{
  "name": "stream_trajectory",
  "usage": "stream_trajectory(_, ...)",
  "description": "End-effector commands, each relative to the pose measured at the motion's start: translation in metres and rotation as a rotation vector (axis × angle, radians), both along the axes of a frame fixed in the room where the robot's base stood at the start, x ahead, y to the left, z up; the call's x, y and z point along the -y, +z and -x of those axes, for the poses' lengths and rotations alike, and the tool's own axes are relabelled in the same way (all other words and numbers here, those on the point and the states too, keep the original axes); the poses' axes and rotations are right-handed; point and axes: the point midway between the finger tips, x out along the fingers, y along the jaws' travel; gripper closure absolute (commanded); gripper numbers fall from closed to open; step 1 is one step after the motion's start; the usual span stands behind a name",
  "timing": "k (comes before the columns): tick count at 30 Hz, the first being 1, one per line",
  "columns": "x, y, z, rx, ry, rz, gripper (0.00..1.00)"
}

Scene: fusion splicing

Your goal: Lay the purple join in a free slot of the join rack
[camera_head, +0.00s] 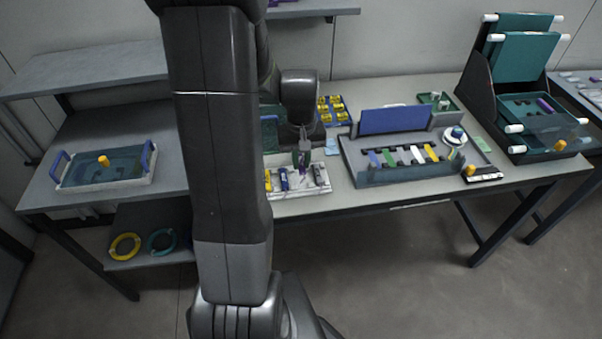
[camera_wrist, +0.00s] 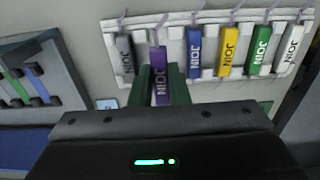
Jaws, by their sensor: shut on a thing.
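My gripper (camera_wrist: 160,88) is shut on the purple join (camera_wrist: 154,60), with its two green fingers on either side of it. In the head view my gripper (camera_head: 302,157) points down over the join rack (camera_head: 300,192). In the wrist view the white join rack (camera_wrist: 178,34) holds a grey join (camera_wrist: 124,55), a blue join (camera_wrist: 194,52), a yellow join (camera_wrist: 229,50), a green join (camera_wrist: 260,50) and a white join (camera_wrist: 291,47). The purple join lines up between the grey and blue ones. I cannot tell whether it touches the rack.
A grey tray (camera_head: 365,177) with coloured strips and a blue panel (camera_head: 394,120) stands right of the rack. A box of yellow pieces (camera_head: 333,110) lies behind. A blue-handled tray (camera_head: 75,183) is on the left bench. Bare table shows around the rack.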

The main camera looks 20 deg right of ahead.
Motion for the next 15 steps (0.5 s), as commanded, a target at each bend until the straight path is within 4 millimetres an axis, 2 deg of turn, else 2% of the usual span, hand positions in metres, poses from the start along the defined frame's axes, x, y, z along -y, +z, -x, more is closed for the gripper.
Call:
stream_trajectory(10, 0.0, -0.04, 0.0, -0.003, 0.0, -0.002, 1.0)
stream_trajectory(15, 0.0, -0.05, -0.001, 0.001, 0.0, 0.0, 1.0)
